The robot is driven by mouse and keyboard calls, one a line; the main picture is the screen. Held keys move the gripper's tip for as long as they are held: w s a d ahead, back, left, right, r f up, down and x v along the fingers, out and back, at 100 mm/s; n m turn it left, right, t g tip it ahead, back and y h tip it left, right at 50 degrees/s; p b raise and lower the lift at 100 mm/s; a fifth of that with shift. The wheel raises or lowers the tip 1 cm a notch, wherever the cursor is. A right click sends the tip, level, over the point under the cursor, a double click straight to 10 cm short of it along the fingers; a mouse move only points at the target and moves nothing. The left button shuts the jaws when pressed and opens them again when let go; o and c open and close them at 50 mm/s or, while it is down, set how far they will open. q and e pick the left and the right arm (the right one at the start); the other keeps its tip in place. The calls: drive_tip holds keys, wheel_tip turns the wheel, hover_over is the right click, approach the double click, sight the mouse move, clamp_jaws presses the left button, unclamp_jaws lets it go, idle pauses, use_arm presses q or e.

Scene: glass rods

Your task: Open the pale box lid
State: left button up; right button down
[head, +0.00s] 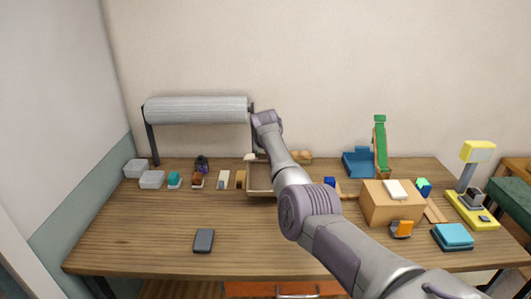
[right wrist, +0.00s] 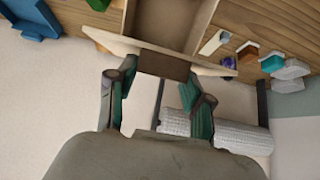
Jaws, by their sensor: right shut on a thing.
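The pale box (head: 262,195) stands at the middle back of the desk, its top open and its inside partly in sight. In the right wrist view its open inside (right wrist: 158,22) shows at the top. The pale lid (right wrist: 118,43) is a long thin panel along the box's edge, seen tilted, with a dark brown tab (right wrist: 162,66) at its middle. My right gripper (right wrist: 160,78) is shut on this tab, a finger at either side. In the head view my right arm hides the gripper and much of the box. My left gripper is out of view.
A grey mesh roll (head: 197,110) on a stand is behind the box. Small items and clear tubs (head: 151,179) line the left back. The front left is mostly clear around a dark phone (head: 204,241).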

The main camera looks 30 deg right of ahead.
idle(0.3)
drive_tip(key=shift+c, duration=2.3)
unclamp_jaws()
drive_tip(key=shift+r, duration=0.1)
drive_tip(key=v, duration=1.2)
drive_tip(key=shift+a, duration=0.1)
